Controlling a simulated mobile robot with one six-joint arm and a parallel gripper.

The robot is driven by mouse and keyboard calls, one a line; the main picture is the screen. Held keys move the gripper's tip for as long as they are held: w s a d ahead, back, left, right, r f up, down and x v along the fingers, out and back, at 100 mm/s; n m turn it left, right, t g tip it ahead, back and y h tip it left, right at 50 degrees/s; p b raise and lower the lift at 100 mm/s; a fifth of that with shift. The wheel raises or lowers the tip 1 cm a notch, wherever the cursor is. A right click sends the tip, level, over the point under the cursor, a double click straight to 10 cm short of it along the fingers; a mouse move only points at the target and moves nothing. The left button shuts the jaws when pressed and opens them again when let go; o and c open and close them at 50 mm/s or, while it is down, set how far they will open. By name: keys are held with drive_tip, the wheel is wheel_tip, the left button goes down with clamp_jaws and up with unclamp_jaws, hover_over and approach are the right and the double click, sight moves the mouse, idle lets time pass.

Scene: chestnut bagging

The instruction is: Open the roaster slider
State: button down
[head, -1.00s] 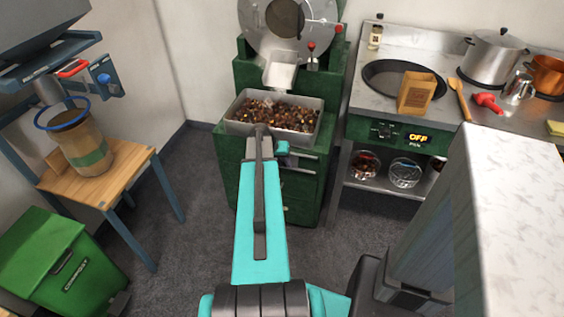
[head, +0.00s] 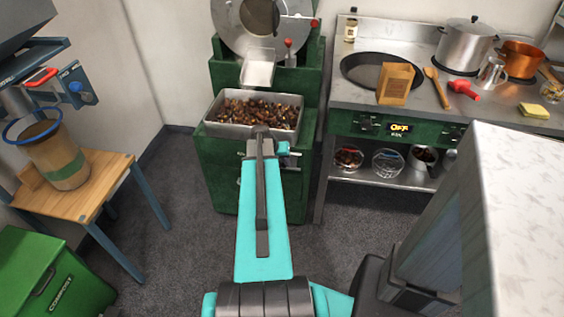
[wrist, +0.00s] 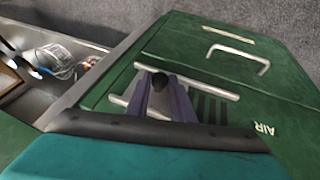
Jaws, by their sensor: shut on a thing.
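The green roaster (head: 212,170) stands ahead in the head view, with a tray of chestnuts (head: 255,113) in its top. In the wrist view its green front panel (wrist: 205,72) fills the middle. The air slider there has a dark round knob (wrist: 160,80), pale metal rails (wrist: 190,81) and dark vent slots (wrist: 207,105) beside the "AIR" label. My gripper (wrist: 160,92) has its purple fingers on either side of the knob and is shut on it. The arm hides most of the gripper and the slider in the head view.
A drawer handle (wrist: 240,57) sticks out of the roaster front near the slider. A steel stove counter (head: 425,95) stands close to the right, with bowls on its shelf. A wooden table (head: 75,190) and a green compost bin (head: 40,275) are at left. Dark floor lies between.

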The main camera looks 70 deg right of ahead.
drive_tip(key=c, duration=1.7)
unclamp_jaws()
drive_tip(key=shift+w+r, duration=0.1)
drive_tip(key=shift+o, duration=0.8)
drive_tip(key=shift+w, duration=0.1)
drive_tip(key=v, duration=1.3)
drive_tip(key=shift+a+r, duration=0.2)
drive_tip(key=shift+r, duration=0.1)
drive_tip(key=shift+w, duration=0.1)
